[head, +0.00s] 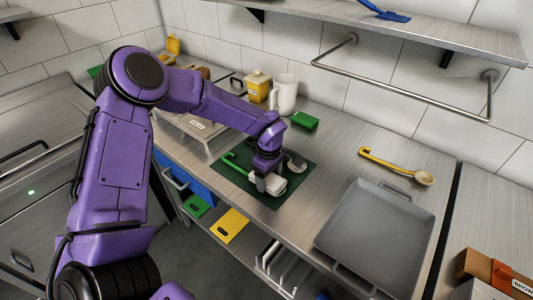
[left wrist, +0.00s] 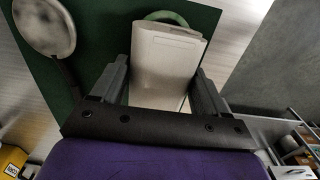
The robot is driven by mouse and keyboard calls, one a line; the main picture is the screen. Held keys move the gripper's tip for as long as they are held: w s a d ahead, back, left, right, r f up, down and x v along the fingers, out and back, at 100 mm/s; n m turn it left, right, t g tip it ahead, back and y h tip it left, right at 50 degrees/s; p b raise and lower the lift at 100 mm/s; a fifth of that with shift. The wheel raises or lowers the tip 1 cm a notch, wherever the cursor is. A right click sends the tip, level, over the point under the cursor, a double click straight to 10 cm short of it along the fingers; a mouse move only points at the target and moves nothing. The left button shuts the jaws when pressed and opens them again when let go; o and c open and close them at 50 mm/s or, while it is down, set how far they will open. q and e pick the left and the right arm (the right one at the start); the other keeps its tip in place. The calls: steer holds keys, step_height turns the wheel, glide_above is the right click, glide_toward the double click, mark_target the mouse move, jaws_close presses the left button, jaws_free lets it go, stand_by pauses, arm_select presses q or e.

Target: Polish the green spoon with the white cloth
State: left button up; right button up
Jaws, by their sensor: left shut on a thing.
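My left gripper (head: 267,182) is shut on the white cloth (head: 276,185), a thick folded block low over the dark green mat (head: 299,179). The left wrist view shows the cloth (left wrist: 166,62) between the two fingers. The green spoon (head: 236,167) lies on the mat, its light green part running from the left toward the gripper. The rest of it is hidden by the gripper and cloth. In the left wrist view a green curved rim (left wrist: 170,16) shows just beyond the cloth. I cannot tell whether cloth and spoon touch. My right gripper is out of view.
A metal spoon or ladle (left wrist: 45,27) lies beside the gripper on the mat. A yellow-handled ladle (head: 390,165) and a grey tray (head: 375,230) lie to the right. A white mug (head: 284,94), yellow canister (head: 258,87) and green block (head: 304,121) stand behind.

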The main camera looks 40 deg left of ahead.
mark_target(281, 184)
arm_select(q)
steer(key=shift+a+r, duration=0.1)
steer(key=shift+a, duration=0.35)
steer(key=shift+d+f, duration=0.2)
steer(key=shift+d, duration=0.05)
steer(key=shift+s+d, duration=0.15)
steer(key=shift+d, duration=2.15)
steer(key=shift+d+r, duration=0.1)
steer(key=shift+r, duration=0.1)
steer(key=shift+a+p, duration=1.35)
steer(key=shift+a, duration=1.35)
steer(key=shift+w+r+p, duration=0.25)
steer(key=shift+r+p, duration=0.5)
steer(key=shift+r, duration=0.5)
steer(key=shift+r+p, duration=0.35)
steer(key=shift+s+r, duration=0.1)
steer(key=shift+r, duration=2.3)
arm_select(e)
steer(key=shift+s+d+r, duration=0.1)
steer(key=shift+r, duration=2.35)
